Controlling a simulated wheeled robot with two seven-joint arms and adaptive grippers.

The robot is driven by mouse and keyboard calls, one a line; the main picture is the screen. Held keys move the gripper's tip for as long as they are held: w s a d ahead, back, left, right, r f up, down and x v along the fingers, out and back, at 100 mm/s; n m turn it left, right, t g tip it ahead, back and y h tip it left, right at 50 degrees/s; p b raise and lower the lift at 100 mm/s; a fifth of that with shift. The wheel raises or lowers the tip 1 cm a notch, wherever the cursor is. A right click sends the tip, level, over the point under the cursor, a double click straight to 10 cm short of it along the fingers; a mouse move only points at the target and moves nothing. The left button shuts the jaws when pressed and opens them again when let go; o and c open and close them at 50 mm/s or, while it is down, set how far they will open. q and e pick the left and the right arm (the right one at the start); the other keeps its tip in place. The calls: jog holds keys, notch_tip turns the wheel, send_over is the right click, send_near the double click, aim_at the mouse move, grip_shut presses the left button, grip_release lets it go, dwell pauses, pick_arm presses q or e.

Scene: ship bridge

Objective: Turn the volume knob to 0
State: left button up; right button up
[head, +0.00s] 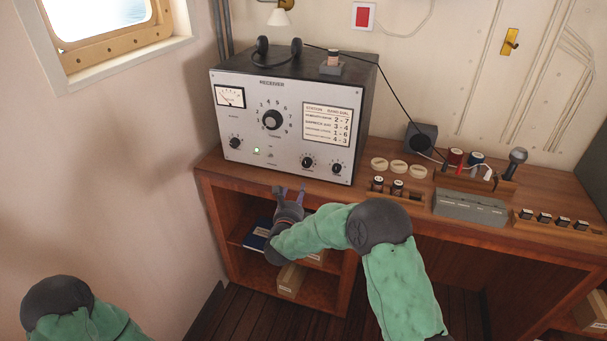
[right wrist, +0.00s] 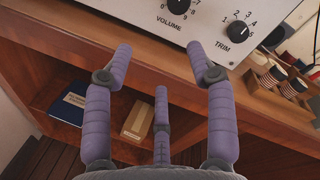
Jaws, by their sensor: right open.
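The receiver (head: 290,90) is a grey-faced box on the wooden desk. Its black volume knob (head: 308,162) is low on the front panel, with the trim knob (head: 337,168) to its right. In the right wrist view the volume knob (right wrist: 178,3) is cut by the top edge, above its VOLUME label, so its pointer setting is unclear. My right gripper (head: 289,192) is open and empty, in front of the desk edge, below the panel and apart from the knob. In the wrist view its purple fingers (right wrist: 158,55) are spread below the knob. My left gripper is out of view.
The desk (head: 400,185) has a front edge close to my right gripper. Cubbies below hold a blue book (head: 257,236) and a cardboard box (head: 290,280).

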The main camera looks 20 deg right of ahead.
aim_at(306, 164)
jog(key=w+d+r+m, duration=0.1)
jog(key=w+d, duration=0.1)
jog(key=w, duration=0.1)
jog(key=w+d+r+h+b, duration=0.1)
jog(key=w+d, duration=0.1)
jog(key=w, duration=0.1)
jog(key=w+d+r+m+b, duration=0.1)
jog(key=w, duration=0.3)
jog(key=shift+d+m, duration=0.3)
jog(key=shift+d, duration=0.1)
jog(key=shift+s, duration=0.1)
jog(key=c, duration=1.1)
